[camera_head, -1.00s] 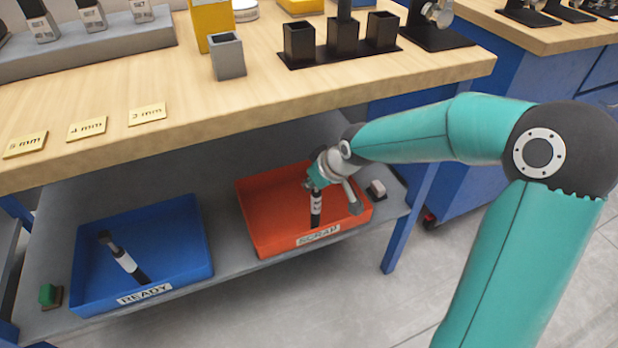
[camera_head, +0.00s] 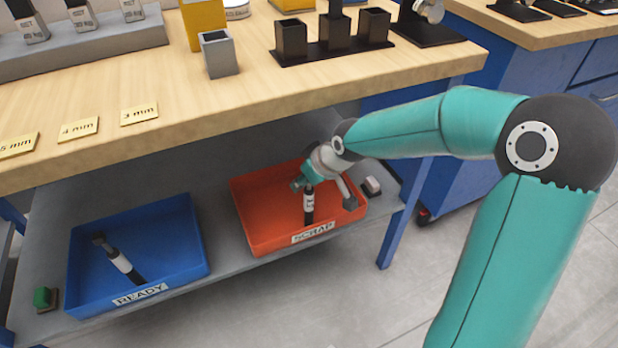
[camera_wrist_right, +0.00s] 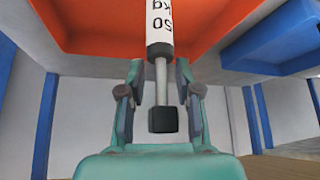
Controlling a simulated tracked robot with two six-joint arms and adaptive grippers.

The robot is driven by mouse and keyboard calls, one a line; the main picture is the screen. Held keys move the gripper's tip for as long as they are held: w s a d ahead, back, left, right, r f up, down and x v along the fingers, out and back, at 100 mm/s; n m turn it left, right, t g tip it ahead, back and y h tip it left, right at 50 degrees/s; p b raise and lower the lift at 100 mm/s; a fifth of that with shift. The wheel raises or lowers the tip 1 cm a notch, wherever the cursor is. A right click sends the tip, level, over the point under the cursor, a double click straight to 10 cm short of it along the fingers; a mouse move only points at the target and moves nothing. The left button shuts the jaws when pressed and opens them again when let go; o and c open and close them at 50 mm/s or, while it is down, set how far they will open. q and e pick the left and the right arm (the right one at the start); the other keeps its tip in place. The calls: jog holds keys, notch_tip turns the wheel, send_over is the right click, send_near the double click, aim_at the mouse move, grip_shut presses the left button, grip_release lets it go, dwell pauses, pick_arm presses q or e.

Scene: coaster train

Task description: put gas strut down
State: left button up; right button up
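The gas strut (camera_head: 309,205), a black and white cylinder with a thin rod, stands roughly upright in the orange SCRAP tray (camera_head: 262,240). My right gripper (camera_head: 308,184) is at its upper end. In the right wrist view the strut's white printed body (camera_wrist_right: 159,25) points toward the orange tray. Its rod and black end block (camera_wrist_right: 163,120) lie between the fingers of my right gripper (camera_wrist_right: 160,105), with a gap visible on both sides, so the gripper looks open around it. Whether the strut's lower end touches the tray floor is hard to tell. My left gripper is out of view.
A blue READY tray (camera_head: 190,265) holds another strut (camera_head: 122,263), leaning. Both trays sit on a grey shelf (camera_head: 225,262) under a wooden bench top (camera_head: 240,95). A green block (camera_head: 42,297) and a pale block (camera_head: 371,186) flank the trays. A blue leg (camera_head: 394,240) stands at right.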

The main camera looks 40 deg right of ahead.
jog(key=p+v, duration=0.3)
jog(key=v, duration=0.8)
jog(key=shift+s+r, duration=0.25)
jog(key=shift+r, duration=0.05)
